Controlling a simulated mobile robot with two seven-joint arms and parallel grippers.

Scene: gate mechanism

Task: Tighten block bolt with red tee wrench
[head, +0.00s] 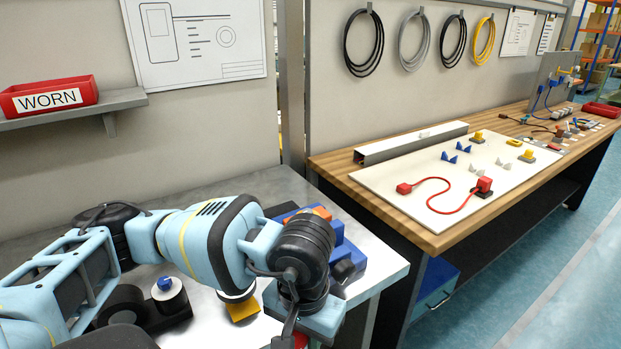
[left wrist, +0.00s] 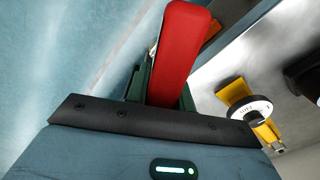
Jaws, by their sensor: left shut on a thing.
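The red tee wrench (left wrist: 180,50) shows in the left wrist view as a thick red bar between the dark fingers of my left gripper (left wrist: 163,92). My left gripper is shut on it. In the head view my left arm reaches over the metal bench, and only a small red bit of the wrench (head: 300,340) shows at the bottom edge. A blue fixture (head: 345,252) with an orange part (head: 321,213) stands on the bench, partly hidden behind my wrist. I cannot make out the block bolt. My right gripper is not in view.
A yellow part (head: 242,310) sits on the bench below my arm; a yellow piece with a white round label (left wrist: 250,108) shows in the wrist view. A blue-topped white cylinder (head: 168,292) stands left. A red WORN bin (head: 48,96) is on the shelf. A wooden bench (head: 440,240) stands right.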

